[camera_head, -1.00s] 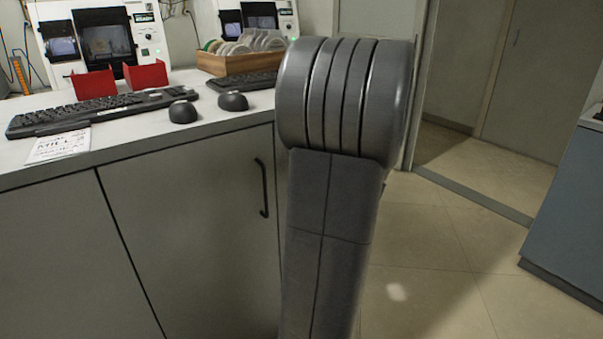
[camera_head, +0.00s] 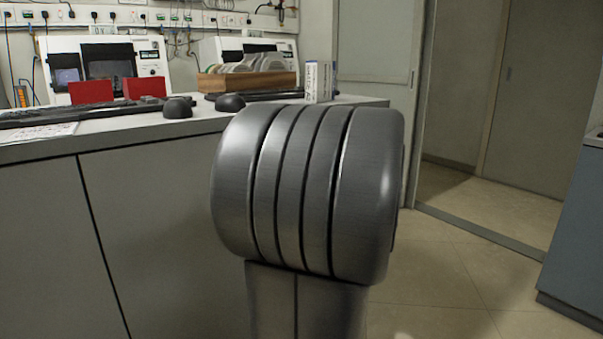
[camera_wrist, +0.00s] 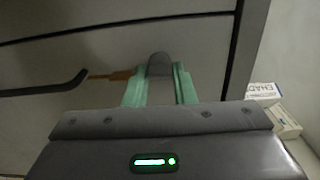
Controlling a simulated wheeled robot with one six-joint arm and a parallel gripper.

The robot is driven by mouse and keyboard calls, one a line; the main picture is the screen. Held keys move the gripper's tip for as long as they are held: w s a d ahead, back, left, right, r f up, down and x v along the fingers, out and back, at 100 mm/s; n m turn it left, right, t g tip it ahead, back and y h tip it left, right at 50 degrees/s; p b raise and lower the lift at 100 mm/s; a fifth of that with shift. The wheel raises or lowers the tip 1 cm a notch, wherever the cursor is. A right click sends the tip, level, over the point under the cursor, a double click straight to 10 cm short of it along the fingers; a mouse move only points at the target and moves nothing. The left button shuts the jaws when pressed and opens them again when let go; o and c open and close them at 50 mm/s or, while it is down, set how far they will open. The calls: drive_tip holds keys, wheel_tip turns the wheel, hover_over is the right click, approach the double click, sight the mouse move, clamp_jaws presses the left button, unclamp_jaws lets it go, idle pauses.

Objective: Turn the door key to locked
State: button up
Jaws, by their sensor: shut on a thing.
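In the wrist view, my gripper (camera_wrist: 160,88) has two pale green fingers closed on a small grey rounded piece (camera_wrist: 159,64), which looks like the door key's head. It stands against a grey cabinet door (camera_wrist: 215,55). A thin brown strip (camera_wrist: 112,75) sticks out to the left of the fingers; I cannot tell whether it belongs to the key. The key's angle and its keyhole are hidden. In the head view, my arm blocks the view of the gripper and key; the cabinet front (camera_head: 160,220) shows to its left.
A dark bar handle (camera_wrist: 50,86) lies left of the fingers. On the counter (camera_head: 140,125) are machines, red holders (camera_head: 92,92), a wooden rack of discs (camera_head: 247,80), mice and small boxes (camera_head: 318,82). Tiled floor (camera_head: 440,270) is clear at right.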

idle(0.4)
drive_tip(key=o, duration=1)
drive_tip(key=shift+f, duration=0.15)
